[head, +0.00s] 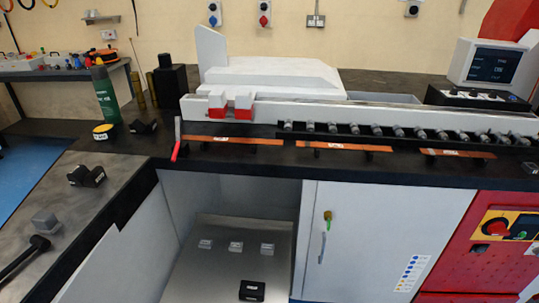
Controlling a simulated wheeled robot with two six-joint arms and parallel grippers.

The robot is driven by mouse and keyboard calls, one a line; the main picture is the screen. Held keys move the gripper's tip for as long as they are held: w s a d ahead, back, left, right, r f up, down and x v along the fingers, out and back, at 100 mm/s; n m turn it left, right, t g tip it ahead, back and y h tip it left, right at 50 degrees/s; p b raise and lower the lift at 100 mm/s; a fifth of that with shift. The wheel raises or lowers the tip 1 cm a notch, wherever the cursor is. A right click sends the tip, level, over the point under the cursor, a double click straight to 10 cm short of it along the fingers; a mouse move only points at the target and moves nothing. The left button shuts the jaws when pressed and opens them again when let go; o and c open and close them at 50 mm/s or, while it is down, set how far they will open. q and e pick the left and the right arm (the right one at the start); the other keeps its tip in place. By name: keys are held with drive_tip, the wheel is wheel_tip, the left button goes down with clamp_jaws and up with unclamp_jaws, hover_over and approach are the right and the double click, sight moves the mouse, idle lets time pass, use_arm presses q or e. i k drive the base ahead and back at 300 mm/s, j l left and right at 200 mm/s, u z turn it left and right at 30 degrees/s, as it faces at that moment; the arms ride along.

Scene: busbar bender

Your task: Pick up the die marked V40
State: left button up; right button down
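No marking V40 can be read at this size, so I cannot tell which piece is that die. A black block with a pale label (86,176) lies on the metal worktop at left. Another black block (143,127) sits on the dark bench beyond it. A third black labelled block (252,291) lies in the open bay below the bench. Several small grey labelled blocks, one of them at the left of their row (205,244), stand behind it. Neither of my grippers is in view.
A grey cube (45,222) and a black-handled tool (24,255) lie at front left. A green bottle (105,94) and a yellow-topped labelled disc (103,131) stand on the bench. Copper bars (343,147) lie along its front. A white cabinet door (375,240) stands right of the bay.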

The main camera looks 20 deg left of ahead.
sight(80, 176)
drive_tip(key=u, duration=1.05)
